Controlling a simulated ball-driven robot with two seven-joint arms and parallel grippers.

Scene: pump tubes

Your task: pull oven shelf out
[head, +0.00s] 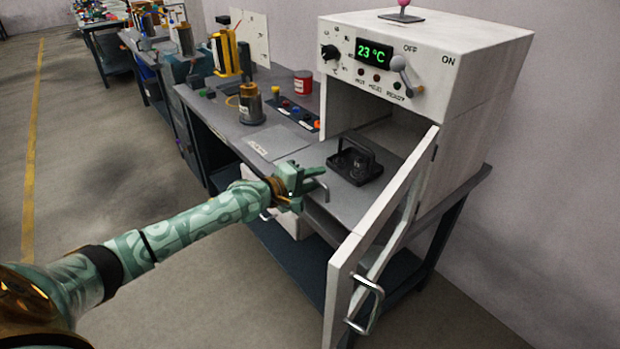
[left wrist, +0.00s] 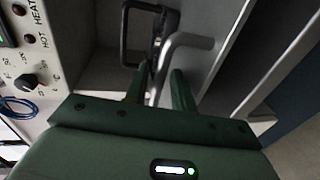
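The white oven (head: 480,60) stands on a bench with its door (head: 385,220) open. Its grey shelf (head: 350,203) lies level at the opening and bears a black object with a handle (head: 354,166). The shelf's bent grey handle (head: 318,186) is at the front; it also shows in the left wrist view (left wrist: 190,40). My left gripper (head: 308,177) is at this handle. In the left wrist view its two green fingers (left wrist: 158,92) are apart, with the handle's bar between them; I cannot tell whether they touch it. My right gripper is not in view.
The open door's handle (head: 366,305) projects at the lower right. The bench left of the oven holds a control strip with coloured buttons (head: 293,112), a red can (head: 303,82) and a brass-coloured cylinder (head: 251,103). The floor in front is clear.

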